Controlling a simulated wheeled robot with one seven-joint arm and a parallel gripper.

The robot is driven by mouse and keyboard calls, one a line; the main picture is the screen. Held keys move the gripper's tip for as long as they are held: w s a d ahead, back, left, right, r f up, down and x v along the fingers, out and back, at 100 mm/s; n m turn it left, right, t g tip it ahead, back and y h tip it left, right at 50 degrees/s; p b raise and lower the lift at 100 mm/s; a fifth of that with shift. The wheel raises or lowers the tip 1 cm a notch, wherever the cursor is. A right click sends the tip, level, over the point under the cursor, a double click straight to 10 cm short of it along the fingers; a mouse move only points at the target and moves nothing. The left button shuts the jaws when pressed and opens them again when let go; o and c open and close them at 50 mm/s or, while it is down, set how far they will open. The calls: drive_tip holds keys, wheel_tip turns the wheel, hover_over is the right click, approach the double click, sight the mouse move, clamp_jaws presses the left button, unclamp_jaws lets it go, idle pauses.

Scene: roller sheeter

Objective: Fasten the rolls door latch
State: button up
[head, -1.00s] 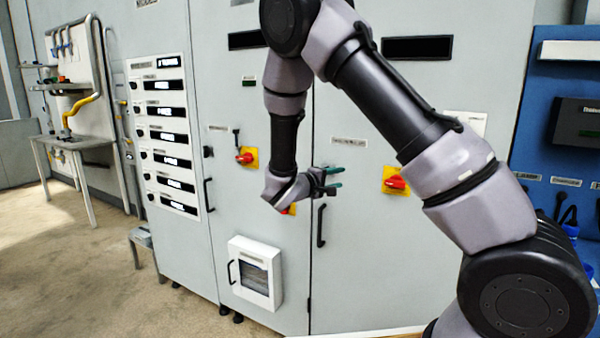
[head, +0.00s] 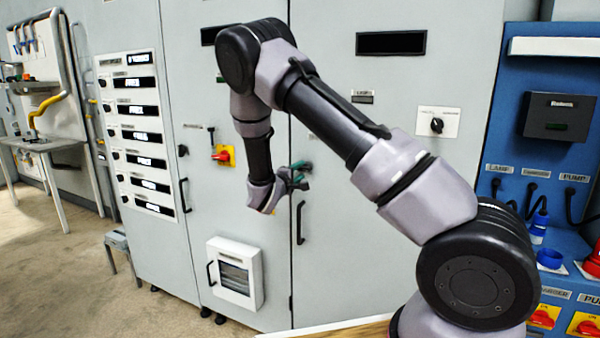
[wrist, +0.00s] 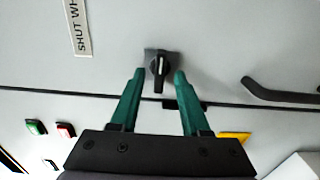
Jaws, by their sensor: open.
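The latch (wrist: 158,72), a small black turn-knob on a grey plate, sits beside the dark seam between two grey cabinet doors in the wrist view. Its lever points down in that picture, toward the seam and a small dark catch (wrist: 185,104). My gripper (wrist: 157,74) is open, its two green fingers on either side of the latch, with gaps showing and no clear contact. In the head view my gripper (head: 299,177) is at the door seam, above a black door handle (head: 300,222). The latch cannot be made out there.
The handle (wrist: 280,92) stands right of the fingers in the wrist view. A yellow-backed red switch (head: 222,155) is on the left door. A white windowed box (head: 236,273) juts out below. A blue panel (head: 540,110) stands at right.

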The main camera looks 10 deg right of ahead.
drive_tip(key=shift+w+d, duration=0.2)
clamp_jaws()
